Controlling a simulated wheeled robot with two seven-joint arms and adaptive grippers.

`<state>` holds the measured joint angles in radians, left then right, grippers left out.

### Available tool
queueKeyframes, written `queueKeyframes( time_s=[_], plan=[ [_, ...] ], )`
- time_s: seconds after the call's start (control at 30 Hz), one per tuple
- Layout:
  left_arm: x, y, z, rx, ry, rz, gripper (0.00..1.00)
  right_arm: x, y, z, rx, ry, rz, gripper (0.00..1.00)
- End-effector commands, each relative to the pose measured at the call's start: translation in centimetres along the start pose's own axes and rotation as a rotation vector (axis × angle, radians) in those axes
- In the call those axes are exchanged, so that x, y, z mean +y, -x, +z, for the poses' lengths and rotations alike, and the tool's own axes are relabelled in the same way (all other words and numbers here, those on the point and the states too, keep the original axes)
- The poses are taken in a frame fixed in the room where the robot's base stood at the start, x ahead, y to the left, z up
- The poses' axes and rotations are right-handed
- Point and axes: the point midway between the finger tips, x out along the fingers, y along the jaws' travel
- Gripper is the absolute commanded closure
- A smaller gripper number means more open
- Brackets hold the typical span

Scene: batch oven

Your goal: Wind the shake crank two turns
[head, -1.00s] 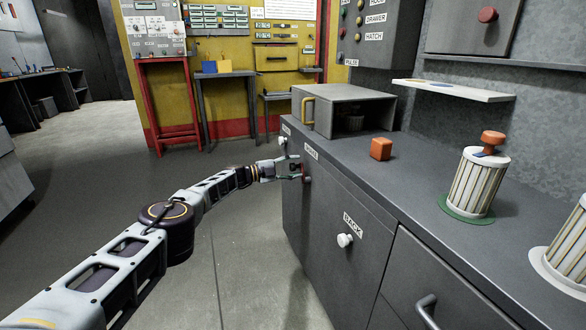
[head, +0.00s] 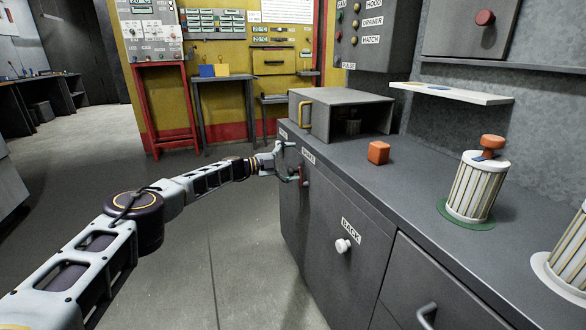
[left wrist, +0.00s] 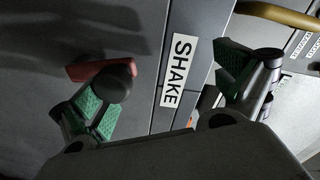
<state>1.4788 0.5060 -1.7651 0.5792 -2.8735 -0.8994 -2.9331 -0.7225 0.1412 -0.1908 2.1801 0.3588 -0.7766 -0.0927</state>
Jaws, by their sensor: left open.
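The shake crank shows as a small red part (head: 304,178) on the grey cabinet front, below a label at the counter's edge. In the left wrist view its red arm (left wrist: 98,70) lies left of the SHAKE label (left wrist: 178,72). A dark round knob (left wrist: 117,83) shows at the arm's end, overlapping one finger in the picture. My left gripper (head: 292,162) is open at the cabinet front, its fingers spread either side of the label (left wrist: 172,82). One finger is close to the crank; I cannot tell whether they touch. My right gripper is not in view.
A grey oven box (head: 340,100) with a yellow handle stands on the counter above. An orange block (head: 378,153) and a ribbed white canister (head: 478,185) stand farther right. A white BACK knob (head: 343,246) sticks out of the cabinet. Open floor lies left.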

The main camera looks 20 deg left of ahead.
Motion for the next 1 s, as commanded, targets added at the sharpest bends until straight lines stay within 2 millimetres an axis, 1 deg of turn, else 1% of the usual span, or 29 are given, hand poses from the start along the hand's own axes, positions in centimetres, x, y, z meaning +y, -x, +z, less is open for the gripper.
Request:
queueKeyframes(
  time_s=[0.03,0.13,0.3,0.57,0.6,0.7,1.0],
  plan=[
    [-4.6,1.0,-0.6,-0.001,-0.014,-0.058,0.19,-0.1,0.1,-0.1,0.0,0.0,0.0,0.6],
    [-5.2,1.0,-0.9,-0.002,-0.013,-0.058,0.19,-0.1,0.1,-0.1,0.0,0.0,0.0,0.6],
    [-5.7,1.1,-1.1,-0.002,-0.012,-0.058,0.19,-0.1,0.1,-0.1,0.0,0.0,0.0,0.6],
    [-5.8,1.1,-1.1,-0.002,-0.013,-0.058,0.19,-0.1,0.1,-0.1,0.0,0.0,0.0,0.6],
    [-1.4,0.6,-0.2,-0.008,0.01,-0.003,0.21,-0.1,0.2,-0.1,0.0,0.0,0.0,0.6],
    [-1.4,0.6,-0.2,-0.007,0.009,-0.003,0.26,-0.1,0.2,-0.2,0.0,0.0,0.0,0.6],
    [-1.4,1.6,-0.3,-0.006,0.009,-0.003,0.34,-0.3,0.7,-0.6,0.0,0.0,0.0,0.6]
  ],
)
